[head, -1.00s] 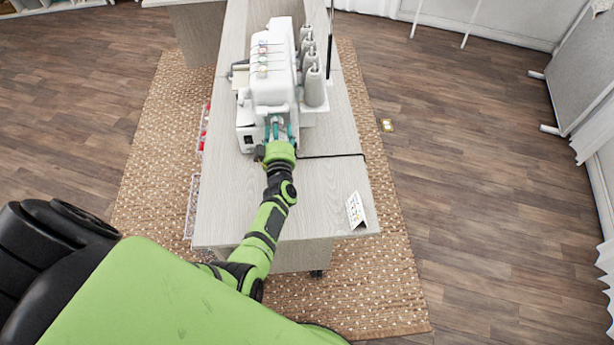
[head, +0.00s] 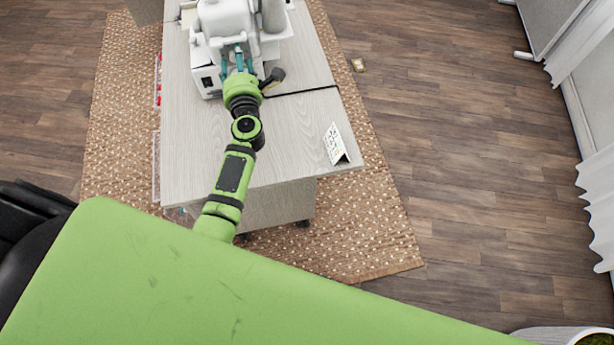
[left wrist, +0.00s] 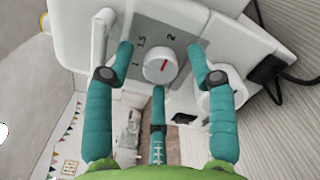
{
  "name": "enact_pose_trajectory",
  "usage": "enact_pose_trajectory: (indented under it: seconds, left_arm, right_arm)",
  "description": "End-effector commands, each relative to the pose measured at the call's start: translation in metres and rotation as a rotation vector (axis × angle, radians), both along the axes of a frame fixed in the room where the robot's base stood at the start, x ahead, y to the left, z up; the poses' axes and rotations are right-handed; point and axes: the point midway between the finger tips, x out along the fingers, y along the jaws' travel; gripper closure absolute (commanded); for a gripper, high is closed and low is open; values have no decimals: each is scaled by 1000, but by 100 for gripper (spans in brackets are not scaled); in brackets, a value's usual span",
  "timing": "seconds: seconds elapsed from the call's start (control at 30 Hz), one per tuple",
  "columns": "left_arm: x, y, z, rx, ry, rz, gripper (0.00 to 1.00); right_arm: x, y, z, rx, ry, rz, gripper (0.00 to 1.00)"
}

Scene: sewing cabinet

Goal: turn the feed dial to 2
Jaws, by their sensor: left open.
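The white sewing machine (head: 228,22) stands at the far end of the table, its top cut off in the head view. In the head view the left gripper (head: 238,62) is at the machine's near side. My right gripper is not visible.
The pale wood table (head: 200,150) is mostly clear in front of the machine. A small standing card (head: 335,144) is at its right edge. A black cable (head: 305,91) runs right from the machine. Another white knob (left wrist: 222,97) sits near the right finger.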

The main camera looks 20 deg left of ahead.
Motion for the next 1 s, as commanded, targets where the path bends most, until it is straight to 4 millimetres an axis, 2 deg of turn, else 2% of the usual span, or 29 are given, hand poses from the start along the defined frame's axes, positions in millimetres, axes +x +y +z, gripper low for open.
enact_pose_trajectory:
  seconds: [0.03, 0.13, 0.2, 0.47, 0.7, 1.0]
  left_arm:
    - [0, 0, -6, -75, -49, 0, 44]
    - [0, 0, -7, -245, -154, -2, 44]
    - [-15, -10, -2, -243, -143, -1, 44]
    - [-60, -36, -3, -237, -141, 2, 44]
    - [-56, -73, 27, 27, -100, -193, 44]
    - [-61, -131, 42, 391, -16, -447, 44]
  right_arm:
    - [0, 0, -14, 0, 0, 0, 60]
    - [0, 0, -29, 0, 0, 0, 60]
    - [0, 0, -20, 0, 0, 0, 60]
    - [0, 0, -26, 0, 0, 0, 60]
    - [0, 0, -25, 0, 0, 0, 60]
    - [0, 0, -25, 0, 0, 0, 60]
